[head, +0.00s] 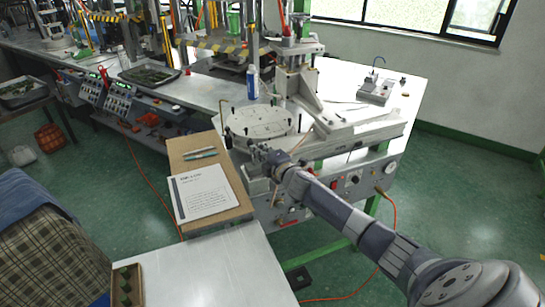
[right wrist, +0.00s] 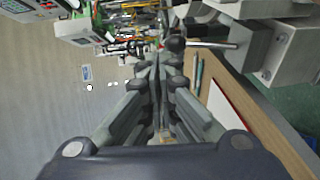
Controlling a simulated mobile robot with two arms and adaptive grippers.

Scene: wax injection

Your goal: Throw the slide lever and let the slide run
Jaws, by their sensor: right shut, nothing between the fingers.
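My right arm reaches in from the lower right in the head view. My right gripper (head: 256,160) is at the machine's front left corner, beside the clipboard. In the right wrist view the right gripper (right wrist: 160,62) has its fingers together with nothing between them. A lever with a dark ball knob (right wrist: 174,44) and metal rod is just beyond the fingertips; I cannot tell whether they touch it. In the head view the lever is hard to make out by the gripper. The wax injection machine's slide rail (head: 362,131) runs right of the round plate (head: 260,122). My left gripper is not in view.
A brown board (head: 238,212) with a paper sheet and pens lies left of the gripper. A blue-and-white bottle (head: 252,82) stands behind the plate. A grey device (head: 375,92) is at the bench's back right. The front table (head: 215,270) has bare space.

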